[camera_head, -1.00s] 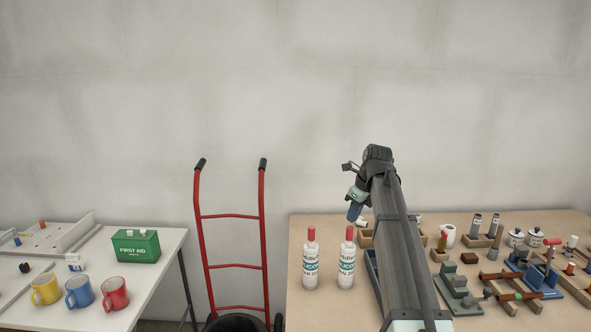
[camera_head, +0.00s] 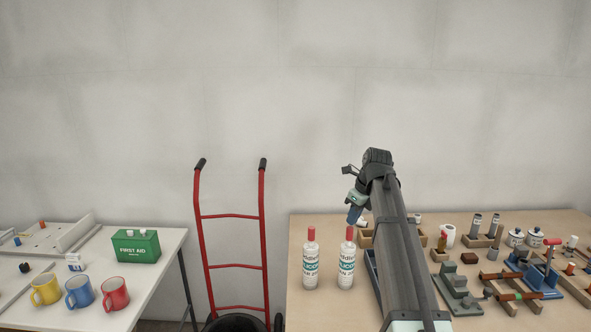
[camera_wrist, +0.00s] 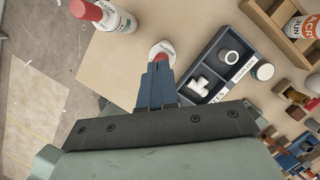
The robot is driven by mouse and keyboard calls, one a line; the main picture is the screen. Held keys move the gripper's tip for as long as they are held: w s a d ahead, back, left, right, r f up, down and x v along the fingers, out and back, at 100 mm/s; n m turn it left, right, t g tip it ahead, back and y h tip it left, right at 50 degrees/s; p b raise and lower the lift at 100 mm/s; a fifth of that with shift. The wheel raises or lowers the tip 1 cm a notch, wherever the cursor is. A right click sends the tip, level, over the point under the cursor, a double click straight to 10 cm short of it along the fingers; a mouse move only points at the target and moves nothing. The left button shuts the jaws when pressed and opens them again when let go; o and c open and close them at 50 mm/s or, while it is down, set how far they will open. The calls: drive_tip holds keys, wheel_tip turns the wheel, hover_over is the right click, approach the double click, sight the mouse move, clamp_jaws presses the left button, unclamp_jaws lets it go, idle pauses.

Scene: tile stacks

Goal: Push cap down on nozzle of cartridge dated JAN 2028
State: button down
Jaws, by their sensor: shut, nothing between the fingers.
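Two white cartridges with red caps stand upright on the tan table: the left cartridge (camera_head: 311,268) and the right cartridge (camera_head: 346,268). Their date print is too small to read fully. My gripper (camera_head: 353,219) has blue fingers, shut and empty, pointing down just above the red cap (camera_head: 349,234) of the right cartridge. In the wrist view the fingertips (camera_wrist: 158,65) overlap that cap (camera_wrist: 162,51), so contact cannot be told. The other cartridge (camera_wrist: 121,21) stands apart at the upper left there, with its red cap (camera_wrist: 86,9).
A dark tray (camera_wrist: 208,48) with white fittings stands close beside the right cartridge. A wooden box (camera_wrist: 262,17) with another cartridge is beyond it. Tools and small parts crowd the table's right side. A red hand truck (camera_head: 232,216) stands left of the table (camera_head: 300,225).

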drive_tip(key=shift+f, duration=0.65)
drive_tip(key=shift+r, duration=0.15)
drive_tip(key=shift+r, duration=2.9)
drive_tip(key=shift+r, duration=0.1)
